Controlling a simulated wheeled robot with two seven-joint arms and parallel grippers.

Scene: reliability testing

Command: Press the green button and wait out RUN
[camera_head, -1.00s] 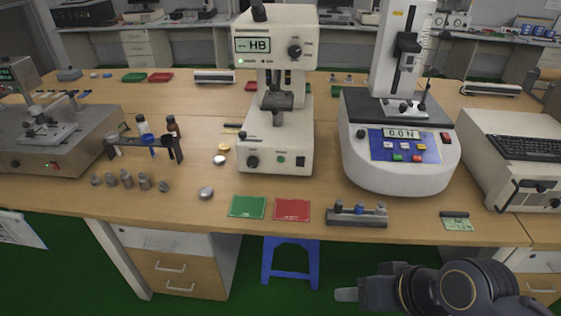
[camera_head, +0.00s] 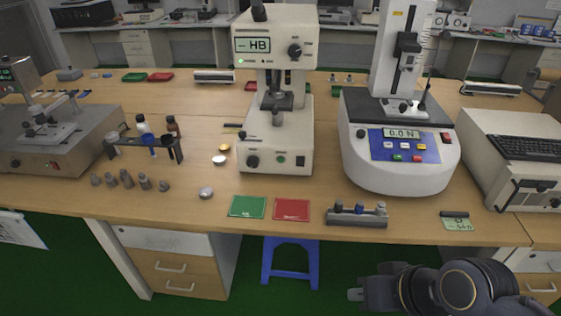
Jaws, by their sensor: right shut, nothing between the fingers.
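The hardness tester (camera_head: 275,130) stands upright at the middle of the bench. Its display (camera_head: 260,45) shows a dash and HB, and a small green lamp is lit below it. A green button (camera_head: 281,160) is on the front of its base, between a black knob and a dark square switch. No gripper is near the button. My right gripper (camera_head: 352,294) is at the bottom, in front of and below the bench edge, with fingers pointing left. It is shut and empty. My left gripper is not in view.
A force tester (camera_head: 398,180) reading 0.0 N, with its own small green button (camera_head: 398,157), stands to the right. Green (camera_head: 247,207) and red (camera_head: 291,209) mats and a block with pegs (camera_head: 357,215) lie near the front edge. A blue stool (camera_head: 290,262) stands below.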

